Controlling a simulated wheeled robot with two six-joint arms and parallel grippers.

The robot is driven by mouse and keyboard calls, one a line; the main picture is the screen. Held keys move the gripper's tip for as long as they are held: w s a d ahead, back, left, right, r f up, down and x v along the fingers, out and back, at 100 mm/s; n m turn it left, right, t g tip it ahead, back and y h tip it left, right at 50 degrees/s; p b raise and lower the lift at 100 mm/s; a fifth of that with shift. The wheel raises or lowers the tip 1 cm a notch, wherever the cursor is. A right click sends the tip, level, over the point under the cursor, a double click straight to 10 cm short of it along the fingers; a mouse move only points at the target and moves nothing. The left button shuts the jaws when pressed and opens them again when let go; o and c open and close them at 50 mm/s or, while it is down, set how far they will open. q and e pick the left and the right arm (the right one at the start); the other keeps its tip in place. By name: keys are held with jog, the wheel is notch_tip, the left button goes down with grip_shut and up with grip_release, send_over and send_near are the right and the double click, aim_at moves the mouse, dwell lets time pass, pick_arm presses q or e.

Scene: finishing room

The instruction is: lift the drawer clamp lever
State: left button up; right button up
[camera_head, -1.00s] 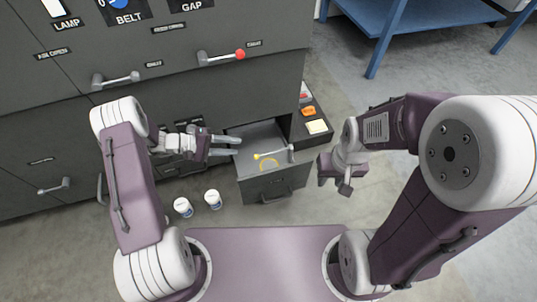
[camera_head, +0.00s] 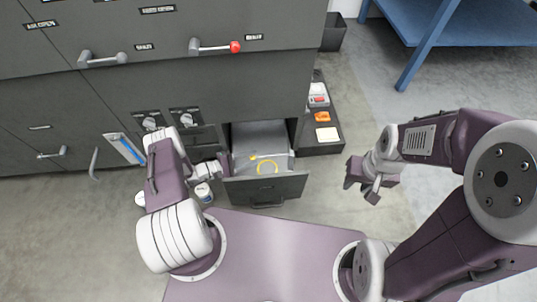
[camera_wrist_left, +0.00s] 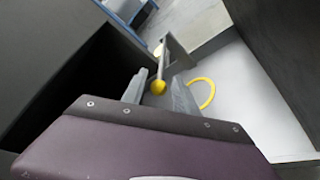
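The drawer (camera_head: 264,186) stands open at the bottom of the dark cabinet. A yellow ring (camera_head: 267,168) lies on the drawer floor. My left gripper (camera_head: 228,162) is at the drawer's left side, its fingers partly hidden. My right gripper (camera_head: 372,191) hangs away from the drawer to the right.
A dark tray (camera_head: 325,148) with small items lies right of the drawer. A blue table (camera_head: 428,60) stands at the upper right. The floor before my right gripper is clear.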

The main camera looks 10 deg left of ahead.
aim_at(263, 156)
pick_arm(q)
jog(key=b+x, duration=0.1)
jog(key=x, duration=0.2)
jog(key=b+x, duration=0.1)
jog(key=x, duration=0.2)
jog(key=shift+w+d+f+b, duration=0.1)
jog(key=shift+d+f+b, duration=0.1)
jog(key=shift+f+b, duration=0.15)
jog(key=shift+w+d+r, duration=0.15)
jog(key=shift+w+d, duration=0.1)
grip_shut()
dwell(0.7)
